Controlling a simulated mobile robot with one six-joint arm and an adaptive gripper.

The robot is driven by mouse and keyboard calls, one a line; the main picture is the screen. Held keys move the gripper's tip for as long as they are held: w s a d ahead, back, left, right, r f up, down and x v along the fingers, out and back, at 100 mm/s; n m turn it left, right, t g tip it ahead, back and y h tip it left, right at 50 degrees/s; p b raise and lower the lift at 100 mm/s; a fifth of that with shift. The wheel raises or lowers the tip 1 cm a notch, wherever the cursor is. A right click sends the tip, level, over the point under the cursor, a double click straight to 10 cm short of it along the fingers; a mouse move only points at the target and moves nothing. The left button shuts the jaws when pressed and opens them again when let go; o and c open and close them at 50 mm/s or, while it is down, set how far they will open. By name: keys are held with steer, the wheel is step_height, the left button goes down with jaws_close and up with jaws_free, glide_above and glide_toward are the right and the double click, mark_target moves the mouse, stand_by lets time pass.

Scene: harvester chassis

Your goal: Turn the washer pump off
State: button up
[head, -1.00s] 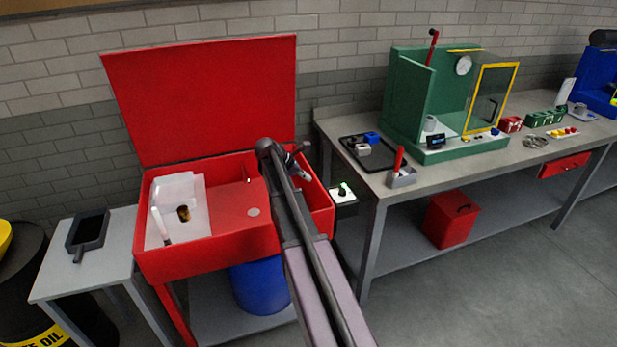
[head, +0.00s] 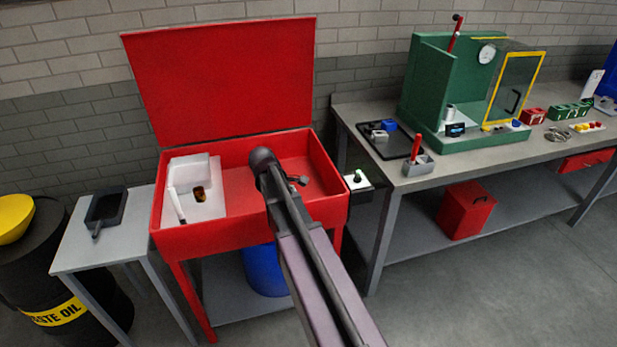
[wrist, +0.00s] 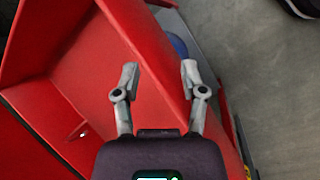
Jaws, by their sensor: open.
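The red parts washer (head: 173,240) stands with its lid (head: 225,85) raised. On its right side is a small white-topped switch box (head: 357,184) with a green lit spot and a dark control; its exact setting is too small to tell. My gripper (head: 300,181) is over the washer's basin, left of the switch box, partly hidden by my arm. In the wrist view my gripper (wrist: 160,70) has its two fingers apart with nothing between them, above the red washer wall (wrist: 145,50). The switch box does not clearly show in the wrist view.
A white tray (head: 208,208) with a brush and small part lies in the washer's left side. The grey workbench (head: 440,168) with a green cabinet (head: 425,85) stands right. A blue drum (head: 262,270) is underneath the washer. A side table (head: 80,250) stands left.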

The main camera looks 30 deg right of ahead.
steer(key=s+a+f+m+y, duration=0.1)
steer(key=s+a+m, duration=0.3)
steer(key=a, duration=0.5)
steer(key=s+a+m+t+y, duration=0.1)
steer(key=s+a+m+y, duration=0.3)
steer(key=s+a, duration=0.5)
steer(key=shift+s+f, duration=0.3)
steer(key=shift+f, duration=0.1)
